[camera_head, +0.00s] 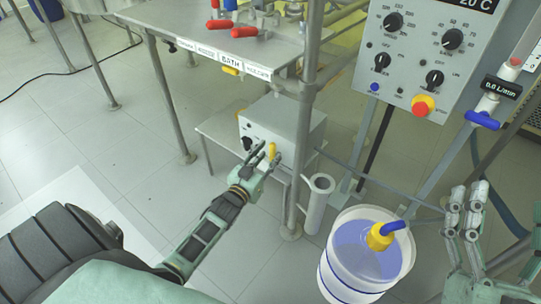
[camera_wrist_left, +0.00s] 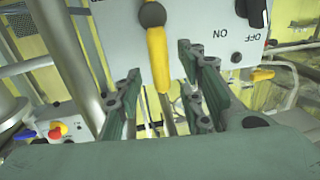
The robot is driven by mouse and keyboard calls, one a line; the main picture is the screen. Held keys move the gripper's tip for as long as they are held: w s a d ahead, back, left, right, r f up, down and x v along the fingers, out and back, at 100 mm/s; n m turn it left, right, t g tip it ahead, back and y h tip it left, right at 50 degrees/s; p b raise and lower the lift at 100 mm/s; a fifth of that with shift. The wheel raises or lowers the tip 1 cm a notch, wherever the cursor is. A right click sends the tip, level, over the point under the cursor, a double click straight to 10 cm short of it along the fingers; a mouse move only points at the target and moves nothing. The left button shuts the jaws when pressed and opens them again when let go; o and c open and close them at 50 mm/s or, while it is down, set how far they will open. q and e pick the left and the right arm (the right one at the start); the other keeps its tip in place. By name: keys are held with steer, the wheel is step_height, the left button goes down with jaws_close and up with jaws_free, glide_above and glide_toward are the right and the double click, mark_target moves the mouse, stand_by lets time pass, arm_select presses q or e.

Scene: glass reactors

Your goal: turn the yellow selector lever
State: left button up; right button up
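The yellow selector lever (camera_head: 272,151) is on the front of a grey box (camera_head: 283,125) on a low shelf. In the left wrist view the yellow lever (camera_wrist_left: 158,62) hangs down from a dark round pivot on the panel. My left gripper (camera_head: 259,160) is at the box front, right by the lever. In the left wrist view its fingers (camera_wrist_left: 162,90) are spread, with the lever's lower end in the gap between them; I see no finger closed on it. My right gripper (camera_head: 467,205) is open and empty at the right, away from the box.
A white bucket (camera_head: 345,283) with blue liquid and a grey cylinder (camera_head: 318,203) stand to the right. A control panel (camera_head: 425,50) is above right.

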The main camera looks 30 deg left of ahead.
arm_select(q)
steer(key=shift+w+a, duration=0.1)
steer(key=shift+w, duration=0.85)
arm_select(e)
steer(key=shift+s+d+r+t+y, duration=0.1)
steer(key=shift+s+r+t+y, duration=0.05)
steer(key=shift+s+r+t, duration=0.45)
steer(key=shift+s+r+t+y, duration=0.15)
steer(key=shift+s+r+t, duration=0.25)
steer(key=shift+r, duration=0.35)
arm_select(q)
jaws_close()
